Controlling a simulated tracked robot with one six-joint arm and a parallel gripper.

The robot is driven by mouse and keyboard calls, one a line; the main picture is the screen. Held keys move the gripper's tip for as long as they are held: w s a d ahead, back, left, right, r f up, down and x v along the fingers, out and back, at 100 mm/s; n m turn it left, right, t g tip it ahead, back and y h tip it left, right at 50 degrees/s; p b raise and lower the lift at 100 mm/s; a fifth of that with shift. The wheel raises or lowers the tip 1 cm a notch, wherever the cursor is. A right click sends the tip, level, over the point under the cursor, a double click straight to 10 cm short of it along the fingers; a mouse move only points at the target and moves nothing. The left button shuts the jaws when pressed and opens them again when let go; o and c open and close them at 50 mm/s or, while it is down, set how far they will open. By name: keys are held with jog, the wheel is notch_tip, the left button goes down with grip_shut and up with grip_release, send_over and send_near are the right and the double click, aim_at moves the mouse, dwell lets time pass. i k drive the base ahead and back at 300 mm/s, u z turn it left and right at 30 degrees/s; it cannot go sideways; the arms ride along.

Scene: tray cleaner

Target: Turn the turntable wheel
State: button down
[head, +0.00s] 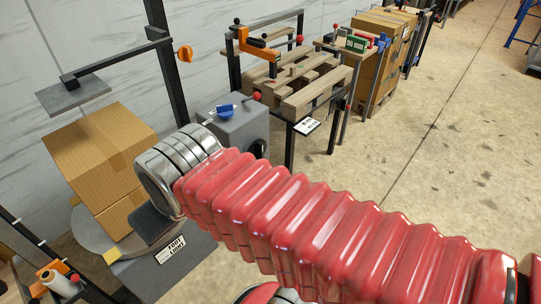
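A round grey turntable (88,232) stands at the left and carries two stacked cardboard boxes (105,150). Its grey base has a white label (171,249). A grey housing (236,131) behind my arm has a blue knob (226,110), a red-tipped lever (256,96) and a dark round part (259,148) on its right side. I cannot tell whether that part is a wheel. My red arm crosses from the lower right and ends in silver rings over the turntable's right side. A dark flat piece beneath the rings may belong to my gripper; its fingers are not clearly seen.
A black post with an overhead arm and grey plate (73,95) rises over the boxes. A wooden pallet (297,80) on a dark frame and stacked cardboard boxes (380,50) stand along the wall. The concrete floor (440,130) at right is clear.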

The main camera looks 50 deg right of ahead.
aim_at(258, 148)
jog(key=z, duration=0.75)
jog(key=i, duration=1)
jog(key=z, duration=0.05)
